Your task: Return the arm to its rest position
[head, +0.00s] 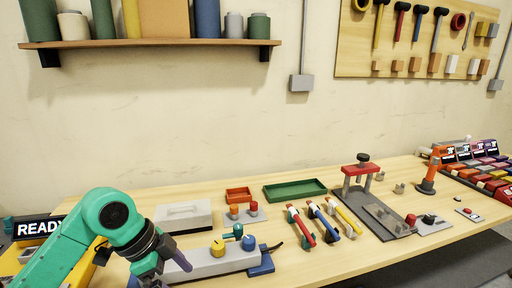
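My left arm (108,222), teal with dark joints, comes in from the lower left and bends down over the left front of the bench. My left gripper (165,266) is dark and low in the picture, near the left end of a grey block fixture (208,262). A dark purple finger-like part (180,259) shows at its right side. I cannot tell whether the fingers are apart or hold anything. My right gripper is not in view.
The wooden bench (335,182) holds a grey box (184,215), an orange tray (239,195), a green tray (295,190), several clamps (324,221) and a red-topped press (360,170). A yellow unit with a READY sign (38,229) stands at left. A shelf (150,43) hangs above.

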